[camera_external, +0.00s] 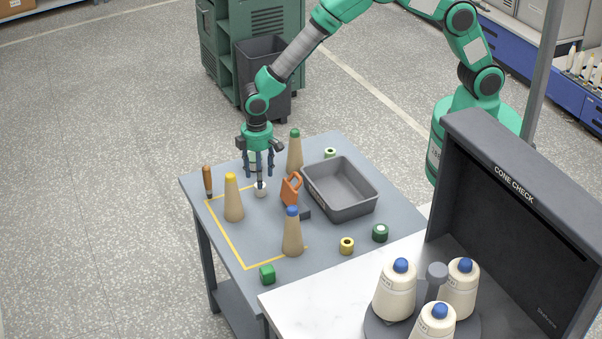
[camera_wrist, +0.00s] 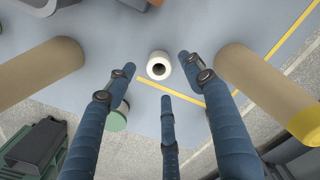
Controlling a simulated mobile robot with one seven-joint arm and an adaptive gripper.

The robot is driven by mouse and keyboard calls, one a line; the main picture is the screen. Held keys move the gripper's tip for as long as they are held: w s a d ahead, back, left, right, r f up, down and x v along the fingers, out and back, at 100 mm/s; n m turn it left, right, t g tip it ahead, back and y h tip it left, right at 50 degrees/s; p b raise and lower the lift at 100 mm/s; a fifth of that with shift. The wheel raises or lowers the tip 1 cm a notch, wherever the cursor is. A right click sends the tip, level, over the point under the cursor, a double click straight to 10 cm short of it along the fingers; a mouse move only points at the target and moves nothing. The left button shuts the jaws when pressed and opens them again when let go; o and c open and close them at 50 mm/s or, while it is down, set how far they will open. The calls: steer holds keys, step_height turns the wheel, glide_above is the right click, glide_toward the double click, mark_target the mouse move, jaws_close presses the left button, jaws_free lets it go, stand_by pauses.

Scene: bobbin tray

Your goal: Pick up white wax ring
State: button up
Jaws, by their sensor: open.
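The white wax ring (camera_wrist: 159,65) sits on the grey table in the wrist view, its dark hole facing the camera. In the external view the ring (camera_external: 260,190) shows small and pale below my gripper (camera_external: 259,174), partly hidden by it. My gripper (camera_wrist: 158,78) is open and points down, its blue fingers spread. In the wrist view two fingertips lie left and right of the ring and the third lies below it, with visible gaps. Nothing is held.
Tan cones with yellow (camera_external: 233,200), blue (camera_external: 292,235) and green (camera_external: 295,155) tips stand close around. An orange holder (camera_external: 290,190) and a grey tray (camera_external: 363,205) are to the right.

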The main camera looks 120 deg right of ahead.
steer(key=shift+f, duration=0.15)
steer(key=shift+f+b, duration=0.85)
steer(key=shift+f, duration=1.7)
steer(key=shift+c, duration=0.3)
steer(key=c, duration=1)
